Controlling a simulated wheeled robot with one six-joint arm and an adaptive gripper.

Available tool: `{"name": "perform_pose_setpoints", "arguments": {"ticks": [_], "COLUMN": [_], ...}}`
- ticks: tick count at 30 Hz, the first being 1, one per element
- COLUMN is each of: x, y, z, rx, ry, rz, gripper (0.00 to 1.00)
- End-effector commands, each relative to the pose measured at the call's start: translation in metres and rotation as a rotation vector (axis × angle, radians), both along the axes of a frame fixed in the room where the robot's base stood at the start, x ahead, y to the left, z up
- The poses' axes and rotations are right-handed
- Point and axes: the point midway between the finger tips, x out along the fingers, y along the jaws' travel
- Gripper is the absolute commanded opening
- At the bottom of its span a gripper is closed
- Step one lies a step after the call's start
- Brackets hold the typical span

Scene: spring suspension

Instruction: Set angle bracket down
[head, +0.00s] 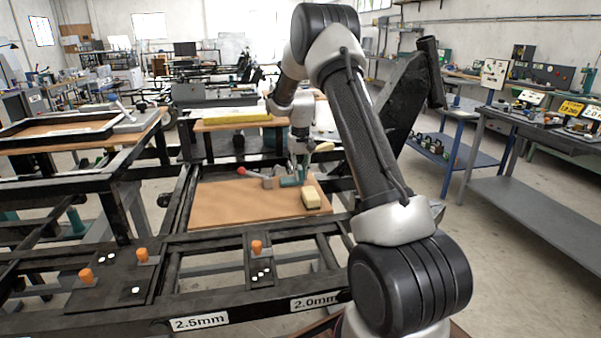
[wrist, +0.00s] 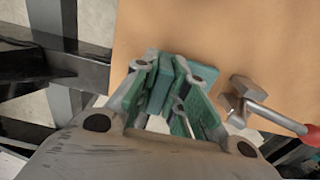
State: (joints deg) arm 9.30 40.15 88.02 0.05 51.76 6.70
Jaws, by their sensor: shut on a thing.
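My gripper (wrist: 168,90) is shut on a teal angle bracket (wrist: 178,75), held between its green-padded fingers in the wrist view. In the head view my gripper (head: 299,165) points down over the tan board (head: 232,207), towards its far right part. The teal piece shows there (head: 290,182) low at the fingertips, at or just above the board. I cannot tell if it touches. The fingers hide much of the bracket.
A tool with a grey head (wrist: 240,95) and red handle (wrist: 307,133) lies close to the right of my gripper in the wrist view. A pale yellow block (head: 312,198) lies on the board's right side. The board's left and front are clear. Dark frame rails (head: 210,245) surround it.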

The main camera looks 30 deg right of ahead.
Motion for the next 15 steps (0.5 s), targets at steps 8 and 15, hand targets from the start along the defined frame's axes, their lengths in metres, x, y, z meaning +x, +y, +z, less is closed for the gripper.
{"name": "perform_pose_setpoints", "arguments": {"ticks": [8, 15], "x": [-0.0002, -0.0003], "y": [0.0001, 0.0002], "z": [-0.0025, -0.0025], "rx": [0.000, 0.000], "ry": [0.001, 0.001], "rz": [0.000, 0.000], "gripper": [0.32, 0.36]}}
